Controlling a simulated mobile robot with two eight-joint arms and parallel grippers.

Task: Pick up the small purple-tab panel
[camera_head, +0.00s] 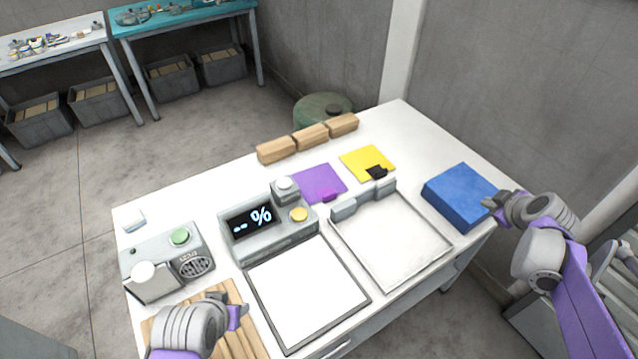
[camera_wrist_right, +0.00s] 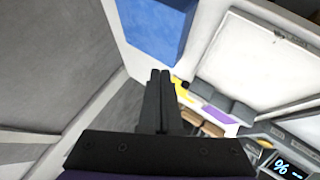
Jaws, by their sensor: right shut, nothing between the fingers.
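A flat purple panel (camera_head: 312,181) with a small purple tab (camera_head: 328,196) at its near edge lies at the back middle of the white table. It also shows partly in the right wrist view as a purple strip (camera_wrist_right: 219,114). My right gripper (camera_head: 489,203) is beside the blue block at the table's right edge, well away from the panel. Its dark fingers (camera_wrist_right: 160,78) are together and empty in the wrist view. My left gripper (camera_head: 240,312) is over the slatted wooden board at the front left; its finger gap is not clear.
A yellow panel (camera_head: 366,160) with a black tab lies right of the purple one, near several wooden blocks (camera_head: 311,136). A blue block (camera_head: 461,195) lies near the right edge. A framed tray (camera_head: 393,240), a display unit (camera_head: 262,240) and a grey speaker box (camera_head: 157,252) occupy the table.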

